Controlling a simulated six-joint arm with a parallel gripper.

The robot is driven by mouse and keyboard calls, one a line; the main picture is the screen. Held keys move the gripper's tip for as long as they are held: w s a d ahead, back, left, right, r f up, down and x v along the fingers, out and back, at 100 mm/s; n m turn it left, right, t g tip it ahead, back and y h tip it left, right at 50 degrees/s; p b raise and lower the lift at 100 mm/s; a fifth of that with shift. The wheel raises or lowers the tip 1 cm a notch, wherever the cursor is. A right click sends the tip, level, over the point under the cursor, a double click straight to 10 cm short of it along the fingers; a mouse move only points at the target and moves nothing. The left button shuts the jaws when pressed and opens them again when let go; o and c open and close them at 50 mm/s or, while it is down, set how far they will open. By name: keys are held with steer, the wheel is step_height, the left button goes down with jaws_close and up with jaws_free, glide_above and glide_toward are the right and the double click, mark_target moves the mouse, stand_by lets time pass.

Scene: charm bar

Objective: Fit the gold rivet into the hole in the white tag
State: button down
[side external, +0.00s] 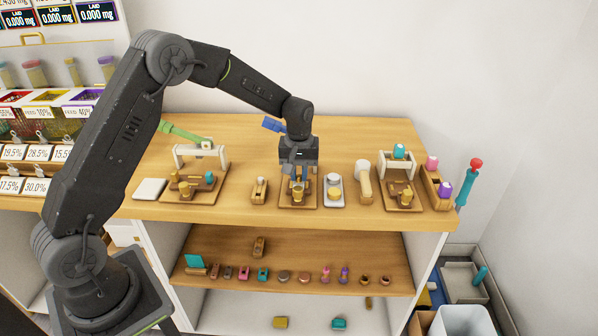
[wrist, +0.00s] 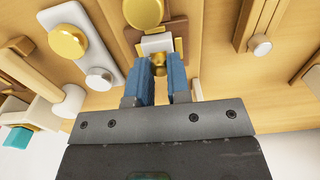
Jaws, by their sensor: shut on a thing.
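My gripper (wrist: 160,72) has blue fingers shut on a small gold rivet (wrist: 159,58), which shows between the fingertips in the wrist view. The white tag (wrist: 156,43) sits on a wooden fixture just beyond the fingertips, very close to the rivet. The tag's hole is not visible, and I cannot tell whether the rivet touches the tag or is in the hole. In the side external view my gripper (side external: 298,176) points down over the middle wooden board, and it hides the tag and most of the rivet.
A large gold knob (wrist: 145,12) stands beyond the tag. A white tray (side external: 333,203) with gold and white round pieces lies close beside the board. A small wooden block (side external: 260,190) stands to the left. Wooden presses (side external: 198,155) stand farther out on both sides.

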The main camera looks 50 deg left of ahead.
steer(key=c, duration=1)
jaws_free()
step_height(320, 180, up, 14)
